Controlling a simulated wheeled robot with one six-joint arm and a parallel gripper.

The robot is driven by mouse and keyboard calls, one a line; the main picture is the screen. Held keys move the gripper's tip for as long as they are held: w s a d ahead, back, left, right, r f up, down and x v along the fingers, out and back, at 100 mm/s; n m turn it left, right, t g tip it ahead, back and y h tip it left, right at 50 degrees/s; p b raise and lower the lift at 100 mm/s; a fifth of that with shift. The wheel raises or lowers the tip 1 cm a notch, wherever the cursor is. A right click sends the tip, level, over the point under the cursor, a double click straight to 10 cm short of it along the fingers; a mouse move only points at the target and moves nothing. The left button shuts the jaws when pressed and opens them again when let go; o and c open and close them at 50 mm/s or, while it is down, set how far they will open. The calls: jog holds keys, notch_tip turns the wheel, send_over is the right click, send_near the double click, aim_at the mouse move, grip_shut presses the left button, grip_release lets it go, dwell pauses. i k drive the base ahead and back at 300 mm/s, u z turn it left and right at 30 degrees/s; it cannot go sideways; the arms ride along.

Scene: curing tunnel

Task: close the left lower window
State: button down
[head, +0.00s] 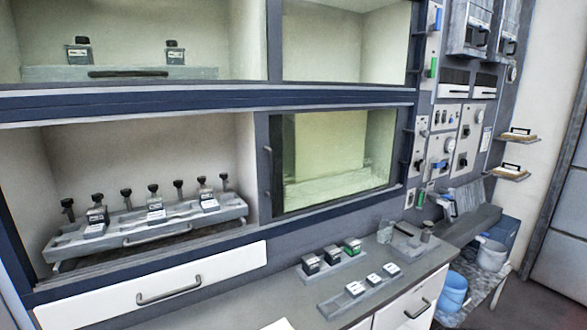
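The left lower compartment (150,150) of the cabinet stands open, with no glass visible across it. Inside it a grey rack (145,230) with a front handle holds several black-capped items. In the right lower bay is a dark-framed greenish glass pane (335,150). A slim upright handle (267,170) sits on the left side of that pane's frame. I cannot tell whether one or two panes overlap there. My gripper is not visible in the head view.
A white drawer front (150,292) with a handle lies below the left opening. The grey counter (290,291) at right carries small trays of black, green and white blocks. Control panels (465,140) line the right wall. Blue and white buckets stand at far right.

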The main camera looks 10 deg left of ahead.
aim_at(264, 156)
jog(key=u, duration=0.55)
jog(key=i, duration=0.85)
jog(key=u, duration=0.75)
